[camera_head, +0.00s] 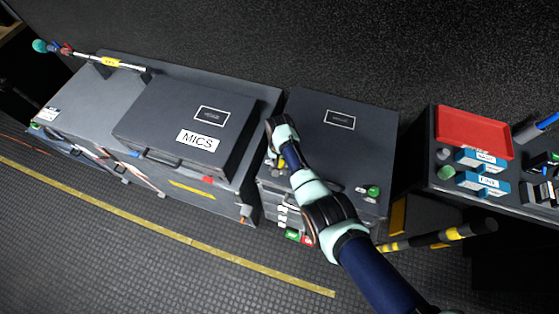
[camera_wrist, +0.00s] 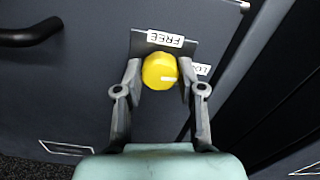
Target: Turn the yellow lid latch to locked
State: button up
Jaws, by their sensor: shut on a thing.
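The yellow latch knob (camera_wrist: 158,72) sits on a dark plate (camera_wrist: 140,45) on a dark grey case surface in the wrist view. A white mark on the knob points right, roughly toward a partly hidden label starting "LO" (camera_wrist: 203,69). An upside-down "FREE" label (camera_wrist: 165,39) is above the knob. My gripper (camera_wrist: 160,75) is shut on the knob, with one finger on each side. In the head view my arm's end (camera_head: 280,130) is between two dark cases, and the knob cannot be made out.
A black handle (camera_wrist: 30,33) is left of the knob in the wrist view. The MICS case (camera_head: 160,110) lies left of my arm, another dark case (camera_head: 350,125) right of it. A red tray (camera_head: 472,130) and blue-and-white boxes (camera_head: 480,183) are farther right. Dark floor runs in front.

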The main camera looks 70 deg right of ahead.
jog(key=shift+m, duration=0.5)
jog(key=o, duration=1.1)
jog(key=shift+o, duration=0.2)
notch_tip(320, 180, up, 12)
jog(key=shift+w, duration=0.1)
